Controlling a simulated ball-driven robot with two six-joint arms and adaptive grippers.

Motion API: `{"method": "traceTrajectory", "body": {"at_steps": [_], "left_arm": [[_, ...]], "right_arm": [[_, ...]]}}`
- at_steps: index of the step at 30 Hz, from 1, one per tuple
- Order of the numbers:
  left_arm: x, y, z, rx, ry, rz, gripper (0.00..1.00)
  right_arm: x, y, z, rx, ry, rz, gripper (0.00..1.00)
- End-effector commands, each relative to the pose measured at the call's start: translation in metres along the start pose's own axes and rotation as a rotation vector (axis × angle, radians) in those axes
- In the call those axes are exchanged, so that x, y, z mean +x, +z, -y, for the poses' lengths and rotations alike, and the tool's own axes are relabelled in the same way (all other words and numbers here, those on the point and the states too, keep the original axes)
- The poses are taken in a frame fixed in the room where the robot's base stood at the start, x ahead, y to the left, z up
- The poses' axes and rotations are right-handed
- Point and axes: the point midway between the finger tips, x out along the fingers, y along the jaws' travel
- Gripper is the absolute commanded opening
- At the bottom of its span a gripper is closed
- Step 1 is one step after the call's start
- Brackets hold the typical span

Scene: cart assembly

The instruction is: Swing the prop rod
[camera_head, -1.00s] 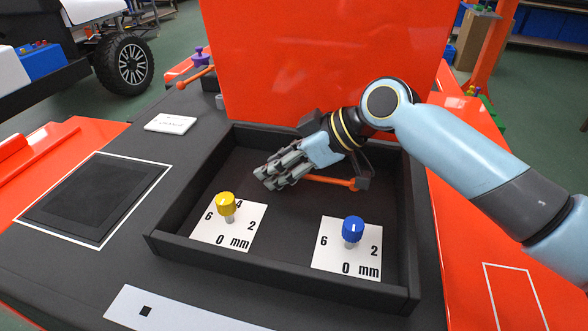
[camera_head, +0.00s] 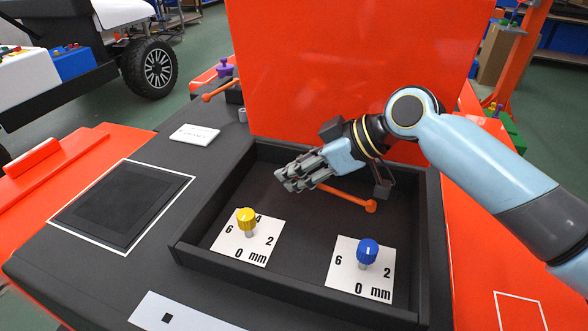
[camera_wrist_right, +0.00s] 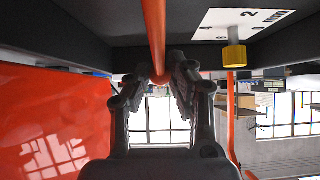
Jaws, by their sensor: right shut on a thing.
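The prop rod (camera_head: 345,197) is a thin orange rod with a round orange end, seen low across the back part of the black tray. My right gripper (camera_head: 290,182) is over the tray, left of the rod's round end, and its hand hides part of the rod. In the right wrist view the orange rod (camera_wrist_right: 154,35) runs down between the two fingers of my right gripper (camera_wrist_right: 160,78), which is shut on it. My left gripper is not in view.
The black tray (camera_head: 190,257) has raised walls. A yellow knob (camera_head: 247,218) and a blue knob (camera_head: 367,252) stand on white scale cards at its front. A tall orange panel (camera_head: 360,60) rises behind. Another orange lever (camera_head: 222,90) is at the back left.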

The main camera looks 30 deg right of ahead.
Motion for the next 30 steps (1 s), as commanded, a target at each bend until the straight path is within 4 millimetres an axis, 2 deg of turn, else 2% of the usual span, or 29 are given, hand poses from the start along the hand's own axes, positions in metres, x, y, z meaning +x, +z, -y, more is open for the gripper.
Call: {"method": "traceTrajectory", "body": {"at_steps": [4,17,30], "left_arm": [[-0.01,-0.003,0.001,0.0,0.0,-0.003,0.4],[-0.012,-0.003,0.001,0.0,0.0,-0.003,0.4],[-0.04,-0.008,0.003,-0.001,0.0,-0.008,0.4]], "right_arm": [[-0.008,-0.006,0.0,0.0,-0.001,0.005,0.02],[-0.01,-0.006,0.0,0.0,-0.001,0.005,0.02],[-0.038,-0.019,0.0,0.0,-0.001,0.007,0.02]]}}
